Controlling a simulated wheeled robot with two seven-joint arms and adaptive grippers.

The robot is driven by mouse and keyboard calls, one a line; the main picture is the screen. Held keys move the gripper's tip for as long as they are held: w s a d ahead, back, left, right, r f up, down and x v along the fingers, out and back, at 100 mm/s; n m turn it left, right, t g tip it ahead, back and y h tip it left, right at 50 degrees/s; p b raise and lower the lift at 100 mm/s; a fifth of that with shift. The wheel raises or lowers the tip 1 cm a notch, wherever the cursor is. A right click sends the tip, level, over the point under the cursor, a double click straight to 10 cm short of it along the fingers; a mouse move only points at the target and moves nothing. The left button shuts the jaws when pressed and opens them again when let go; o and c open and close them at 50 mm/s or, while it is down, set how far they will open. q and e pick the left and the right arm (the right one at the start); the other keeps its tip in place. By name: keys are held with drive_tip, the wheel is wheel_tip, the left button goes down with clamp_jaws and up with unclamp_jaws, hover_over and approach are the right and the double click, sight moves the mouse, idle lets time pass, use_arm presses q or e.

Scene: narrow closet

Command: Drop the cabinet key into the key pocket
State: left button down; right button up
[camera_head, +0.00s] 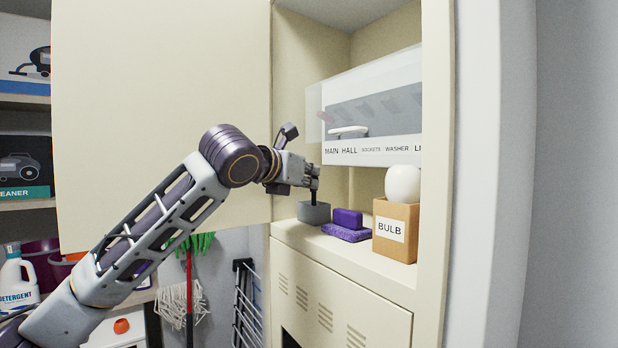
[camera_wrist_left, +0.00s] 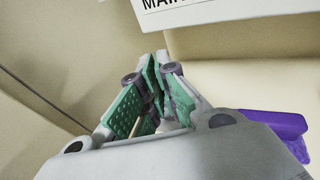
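My left gripper (camera_head: 314,178) reaches into the cabinet from the left, just above a small grey open-topped box (camera_head: 314,213), which looks like the key pocket, on the ledge. A slim dark piece (camera_head: 314,197), probably the cabinet key, hangs from the fingertips down to the box's opening; I cannot tell whether it touches the box. In the left wrist view the green-padded fingers (camera_wrist_left: 158,80) are close together, and they hide whatever is between them. My right gripper is not in view.
A purple block and sponge (camera_head: 347,233) lie right of the grey box, then a BULB box (camera_head: 396,229) with a white bulb. A clear-fronted labelled case (camera_head: 372,110) overhangs the ledge. The open cabinet door (camera_head: 150,90) stands behind my arm.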

use_arm(q)
drive_tip(key=shift+f, duration=0.3)
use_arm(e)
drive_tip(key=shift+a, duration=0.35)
use_arm(q)
drive_tip(key=shift+f, duration=0.35)
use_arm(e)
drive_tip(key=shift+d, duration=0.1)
use_arm(q)
drive_tip(key=c, duration=1.6)
unclamp_jaws()
drive_tip(key=shift+c, duration=0.2)
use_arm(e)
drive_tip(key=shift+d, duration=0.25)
use_arm(q)
drive_tip(key=shift+r, duration=0.15)
drive_tip(key=b+v, duration=0.3)
drive_tip(key=v, duration=0.9)
drive_tip(key=shift+r, duration=0.45)
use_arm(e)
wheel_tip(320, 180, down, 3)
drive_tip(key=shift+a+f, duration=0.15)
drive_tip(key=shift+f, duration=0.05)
